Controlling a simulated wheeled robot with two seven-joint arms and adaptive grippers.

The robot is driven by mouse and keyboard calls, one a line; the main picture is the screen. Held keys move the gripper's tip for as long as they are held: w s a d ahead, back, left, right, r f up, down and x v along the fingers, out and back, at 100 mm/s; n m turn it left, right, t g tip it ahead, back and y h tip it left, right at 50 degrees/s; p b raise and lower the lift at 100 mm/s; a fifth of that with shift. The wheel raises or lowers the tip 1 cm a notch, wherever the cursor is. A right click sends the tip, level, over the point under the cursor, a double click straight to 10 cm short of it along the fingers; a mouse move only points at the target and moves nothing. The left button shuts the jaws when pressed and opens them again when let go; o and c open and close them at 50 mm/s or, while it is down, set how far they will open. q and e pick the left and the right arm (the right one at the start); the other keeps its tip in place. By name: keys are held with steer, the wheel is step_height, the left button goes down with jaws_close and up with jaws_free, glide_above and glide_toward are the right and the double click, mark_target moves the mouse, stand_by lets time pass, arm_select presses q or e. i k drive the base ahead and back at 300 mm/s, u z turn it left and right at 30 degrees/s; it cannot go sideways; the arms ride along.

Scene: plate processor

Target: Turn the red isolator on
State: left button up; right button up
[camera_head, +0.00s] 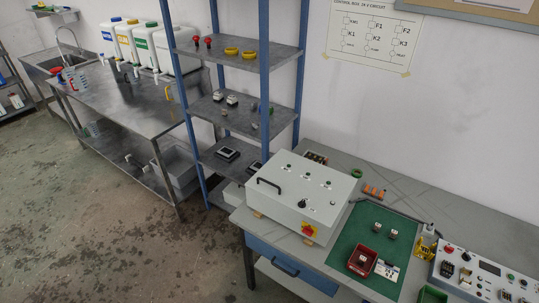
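The red isolator (309,230) is a small red knob on a yellow plate. It sits on the front face of a light grey control box (285,203), low and to the right. The knob is too small in the head view to tell its turn position. The box lies closed on the workbench, with a black handle (269,185) and several small dark controls on its top face. Neither of my grippers is in view.
The box stands on a grey workbench (440,203) beside a green mat (376,236) holding a red bin (362,261) and small parts. A blue-post shelf (245,118) stands behind left. A control panel (486,272) lies at right. The floor in front is clear.

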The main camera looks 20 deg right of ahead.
mark_target(308, 231)
steer(key=k, duration=0.5)
steer(key=u, duration=1.45)
steer(key=i, duration=1.2)
steer(key=z, duration=2.05)
